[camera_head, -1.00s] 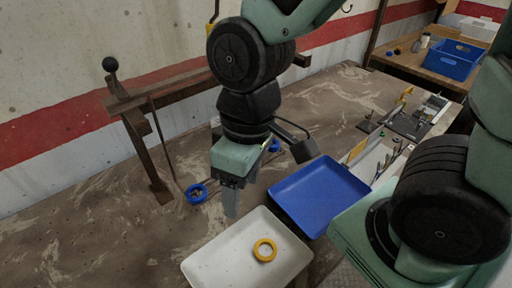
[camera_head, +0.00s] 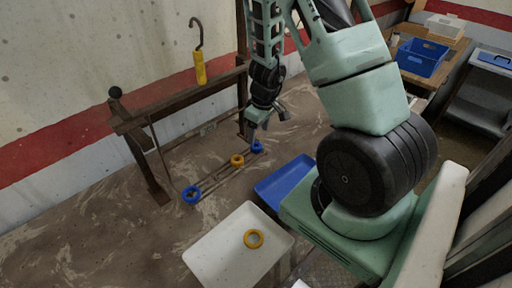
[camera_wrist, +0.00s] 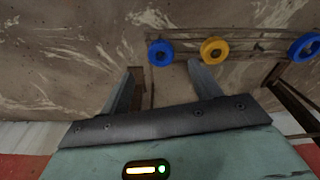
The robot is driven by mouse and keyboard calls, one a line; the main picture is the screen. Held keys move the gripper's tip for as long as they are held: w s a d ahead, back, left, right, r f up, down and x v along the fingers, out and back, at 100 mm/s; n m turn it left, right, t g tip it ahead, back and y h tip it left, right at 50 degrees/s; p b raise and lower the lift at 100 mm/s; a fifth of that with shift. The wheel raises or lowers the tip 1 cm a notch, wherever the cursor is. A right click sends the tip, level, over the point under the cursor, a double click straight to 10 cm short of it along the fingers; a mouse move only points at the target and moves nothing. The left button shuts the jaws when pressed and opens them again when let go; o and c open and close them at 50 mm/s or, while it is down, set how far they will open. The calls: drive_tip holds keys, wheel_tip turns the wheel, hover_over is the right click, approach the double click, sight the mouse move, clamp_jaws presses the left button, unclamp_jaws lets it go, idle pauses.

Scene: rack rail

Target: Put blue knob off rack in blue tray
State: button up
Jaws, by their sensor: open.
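A low rail rack (camera_head: 215,178) on the table carries a blue knob (camera_head: 191,194) at its near left end, a yellow knob (camera_head: 237,160) further along, and another blue knob (camera_head: 257,147) at its far right end. My gripper (camera_head: 250,139) is open and empty at the far-right blue knob. In the wrist view this knob (camera_wrist: 160,53) appears just beyond and between my two fingertips (camera_wrist: 161,68); I cannot tell whether they touch it. The blue tray (camera_head: 272,187) is right of the rack, partly hidden by my arm, and its visible part looks empty.
A blue crate (camera_head: 421,57) is on a back-right bench. The table's left is clear.

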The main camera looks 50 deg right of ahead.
sight(256, 146)
drive_tip(key=f, duration=0.2)
drive_tip(key=f+b, duration=0.1)
drive_tip(key=f, duration=0.2)
drive_tip(key=shift+w+f+b, duration=0.35)
drive_tip(key=shift+f, duration=0.05)
drive_tip(key=shift+a, duration=0.1)
drive_tip(key=c, duration=1.2)
drive_tip(key=shift+o, duration=0.2)
drive_tip(key=shift+r, duration=0.2)
